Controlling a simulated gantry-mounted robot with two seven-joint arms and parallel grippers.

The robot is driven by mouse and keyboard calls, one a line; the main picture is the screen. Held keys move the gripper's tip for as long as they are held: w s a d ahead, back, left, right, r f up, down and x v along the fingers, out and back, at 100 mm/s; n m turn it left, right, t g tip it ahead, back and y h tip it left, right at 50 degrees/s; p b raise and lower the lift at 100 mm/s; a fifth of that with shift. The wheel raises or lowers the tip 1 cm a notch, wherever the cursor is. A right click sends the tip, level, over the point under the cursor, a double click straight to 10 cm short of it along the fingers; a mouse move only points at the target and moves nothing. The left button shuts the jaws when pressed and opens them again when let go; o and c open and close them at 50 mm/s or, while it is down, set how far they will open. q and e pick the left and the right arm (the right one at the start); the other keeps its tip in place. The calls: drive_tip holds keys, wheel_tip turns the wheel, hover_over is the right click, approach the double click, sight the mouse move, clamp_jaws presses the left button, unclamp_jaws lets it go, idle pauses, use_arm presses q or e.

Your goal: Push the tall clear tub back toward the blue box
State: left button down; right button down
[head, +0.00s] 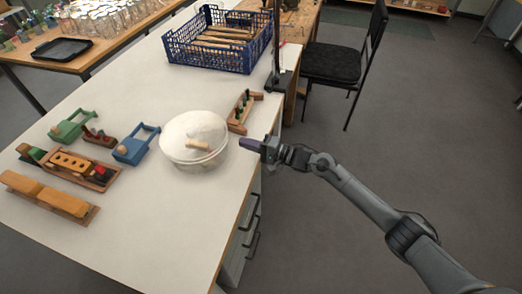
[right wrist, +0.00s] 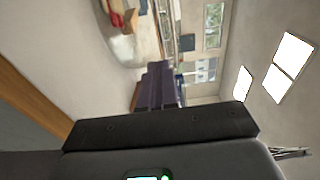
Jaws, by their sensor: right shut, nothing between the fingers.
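The clear tub (head: 178,160) stands on the white table right of the blue wooden toy. The blue box (head: 208,57) is an open lattice crate at the table's far end, holding long wooden pieces. My right gripper (head: 243,143) is shut and empty at the table's right edge, just right of the tub with a small gap. Its dark fingers (right wrist: 160,85) show together in the right wrist view. My left gripper is not in view.
A wooden rack with dark pegs (head: 240,112) stands just behind and right of the tub. A black stand (head: 279,78) is at the right edge near the crate. Wooden toys and blocks (head: 70,162) fill the left. Bare table lies between tub and crate.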

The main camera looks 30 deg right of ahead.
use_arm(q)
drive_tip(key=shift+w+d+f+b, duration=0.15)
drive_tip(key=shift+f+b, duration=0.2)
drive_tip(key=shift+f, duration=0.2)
use_arm(e)
drive_tip(key=shift+w+a, duration=0.25)
drive_tip(key=shift+a, duration=0.9)
drive_tip(key=shift+w+a, duration=0.2)
drive_tip(key=shift+a, duration=0.9)
